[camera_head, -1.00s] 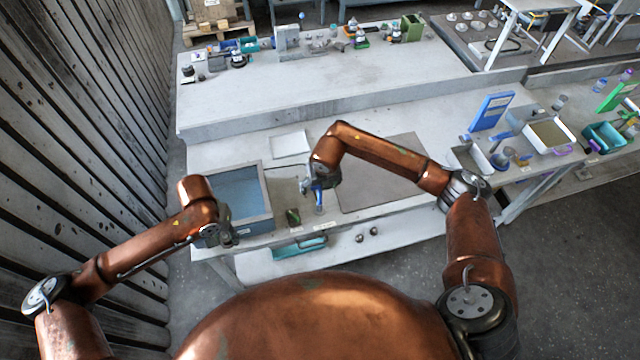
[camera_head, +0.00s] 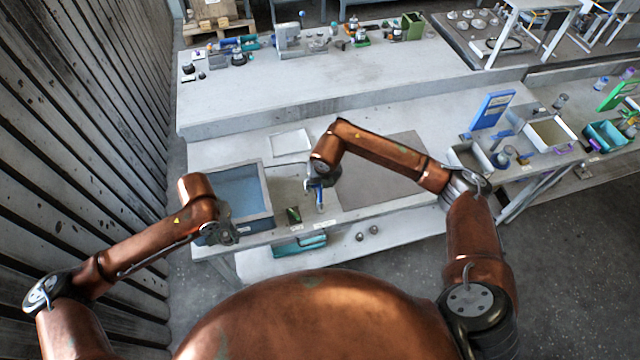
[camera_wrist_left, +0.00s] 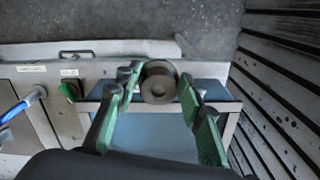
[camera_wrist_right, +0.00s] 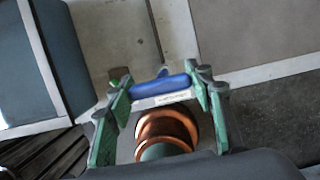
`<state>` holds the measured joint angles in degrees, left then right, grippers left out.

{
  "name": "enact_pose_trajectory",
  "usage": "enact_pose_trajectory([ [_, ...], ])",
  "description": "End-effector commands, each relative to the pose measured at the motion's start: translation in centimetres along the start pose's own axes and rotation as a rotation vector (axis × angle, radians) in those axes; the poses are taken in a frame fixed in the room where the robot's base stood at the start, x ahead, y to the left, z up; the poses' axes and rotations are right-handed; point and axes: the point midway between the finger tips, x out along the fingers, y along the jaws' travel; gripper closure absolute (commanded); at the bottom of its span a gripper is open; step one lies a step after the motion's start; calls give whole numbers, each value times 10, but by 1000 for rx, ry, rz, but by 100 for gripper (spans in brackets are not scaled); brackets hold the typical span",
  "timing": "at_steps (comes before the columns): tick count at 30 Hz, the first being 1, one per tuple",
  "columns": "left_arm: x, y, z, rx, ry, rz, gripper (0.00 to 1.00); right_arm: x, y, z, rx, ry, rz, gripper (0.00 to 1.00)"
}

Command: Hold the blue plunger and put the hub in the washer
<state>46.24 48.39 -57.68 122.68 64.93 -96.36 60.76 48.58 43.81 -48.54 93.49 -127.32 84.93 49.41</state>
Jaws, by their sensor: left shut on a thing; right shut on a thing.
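My left gripper (camera_wrist_left: 160,88) is shut on the hub (camera_wrist_left: 158,80), a dark grey round part with a centre hole. In the head view my left gripper (camera_head: 220,232) is at the front left corner of the washer (camera_head: 268,188), an open grey-framed basin with a blue inside; the hub is hard to make out there. The washer's blue inside also shows in the left wrist view (camera_wrist_left: 150,133). My right gripper (camera_wrist_right: 162,85) is shut across the blue plunger (camera_wrist_right: 160,87), to the right of the washer. The plunger also shows at the left wrist view's edge (camera_wrist_left: 22,106).
A green switch (camera_head: 293,215) with a label is on the bench front between washer and plunger. A teal tray (camera_head: 300,246) and two round knobs are on the shelf below. A dark mat (camera_head: 385,185) and a white plate (camera_head: 291,143) lie on the bench. Ribbed wall at left.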

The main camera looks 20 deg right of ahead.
Motion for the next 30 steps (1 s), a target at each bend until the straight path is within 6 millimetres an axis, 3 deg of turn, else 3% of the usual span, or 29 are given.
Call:
enact_pose_trajectory([
  [30, 0, 0, 0, 0, 1, 0, 92, 40, 0, -12, 0, 3, -1, 76],
])
